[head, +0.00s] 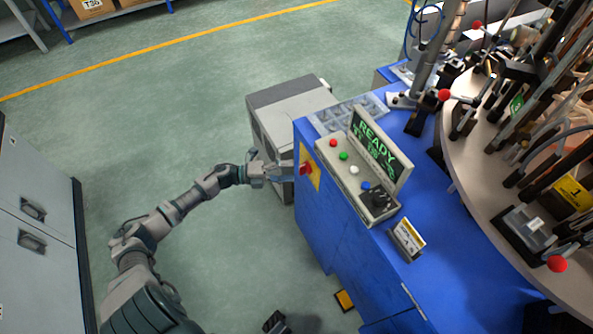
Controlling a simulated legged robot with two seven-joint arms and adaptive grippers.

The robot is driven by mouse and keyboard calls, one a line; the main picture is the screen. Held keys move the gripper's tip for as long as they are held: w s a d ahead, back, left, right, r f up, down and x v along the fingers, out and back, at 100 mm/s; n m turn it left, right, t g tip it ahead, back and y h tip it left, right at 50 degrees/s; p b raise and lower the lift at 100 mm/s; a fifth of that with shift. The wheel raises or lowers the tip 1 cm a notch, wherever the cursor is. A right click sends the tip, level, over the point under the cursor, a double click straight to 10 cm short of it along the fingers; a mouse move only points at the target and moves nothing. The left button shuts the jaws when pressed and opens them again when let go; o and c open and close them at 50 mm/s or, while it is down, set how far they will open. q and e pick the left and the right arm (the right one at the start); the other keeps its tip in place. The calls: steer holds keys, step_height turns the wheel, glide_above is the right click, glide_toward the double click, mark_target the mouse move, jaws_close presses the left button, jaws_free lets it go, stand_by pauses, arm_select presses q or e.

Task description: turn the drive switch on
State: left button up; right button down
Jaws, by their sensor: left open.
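A red rotary switch (306,169) sits on a yellow plate (314,178) on the left side of the blue machine cabinet (318,222). I take it as the drive switch; its label is not readable. My left gripper (286,170) is open, with its fingers pointing right at the switch and their tips close beside it. I cannot tell whether they touch it. The control panel (338,172) on top carries red, green, white and blue buttons and a black block. Its screen (375,145) shows READY in green. My right gripper is not recognisable in view.
A grey cabinet (291,97) stands on the floor behind my left gripper. A round table (480,178) with several tools and red knobs is at the right. A small sign (407,239) stands on the blue top.

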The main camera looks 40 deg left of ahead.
arm_select(q)
steer(key=v, duration=0.9)
steer(key=shift+f, duration=0.2)
